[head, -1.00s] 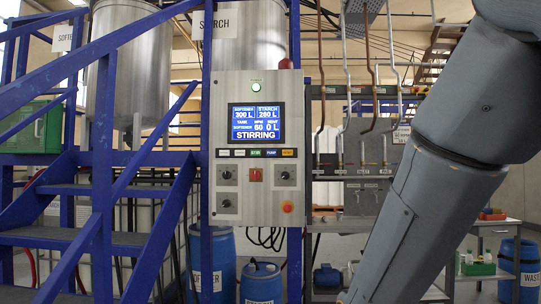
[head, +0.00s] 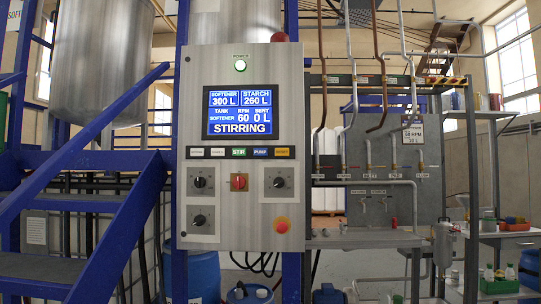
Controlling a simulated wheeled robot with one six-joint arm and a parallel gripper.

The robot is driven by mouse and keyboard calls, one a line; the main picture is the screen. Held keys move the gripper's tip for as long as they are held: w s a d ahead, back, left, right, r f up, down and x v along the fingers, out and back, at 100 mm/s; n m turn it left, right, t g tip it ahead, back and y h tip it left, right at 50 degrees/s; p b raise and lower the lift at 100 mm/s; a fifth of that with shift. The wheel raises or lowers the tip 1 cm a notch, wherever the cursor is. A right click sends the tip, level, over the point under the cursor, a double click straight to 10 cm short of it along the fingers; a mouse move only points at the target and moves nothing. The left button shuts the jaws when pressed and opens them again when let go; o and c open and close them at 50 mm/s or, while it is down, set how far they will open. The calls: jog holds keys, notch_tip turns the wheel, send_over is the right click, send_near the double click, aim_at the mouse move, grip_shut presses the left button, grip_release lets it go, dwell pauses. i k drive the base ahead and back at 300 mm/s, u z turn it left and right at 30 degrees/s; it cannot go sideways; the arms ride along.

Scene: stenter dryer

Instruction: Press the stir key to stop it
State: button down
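The steel control panel (head: 240,218) stands upright in the middle of the head view. Its blue screen (head: 240,112) reads softener 300 L, starch 260 L, tank softener, RPM 60, sent 0 L, and STIRRING. A row of small labelled keys runs below the screen. The green stir key (head: 238,153) is in the middle of that row, with a blue pump key (head: 261,152) to its right. My gripper is not in view, and nothing covers the panel.
Blue stair rails (head: 75,140) and a large steel tank (head: 103,60) are left of the panel. Pipes and a grey cabinet (head: 400,165) stand to the right, with a side table (head: 505,240) beyond. Blue drums (head: 203,278) stand below. An orange-red button (head: 282,225) is low on the panel.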

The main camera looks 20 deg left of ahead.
aim_at(235, 151)
jog(key=u, duration=0.2)
jog(key=i, duration=1.1)
jog(key=u, duration=0.55)
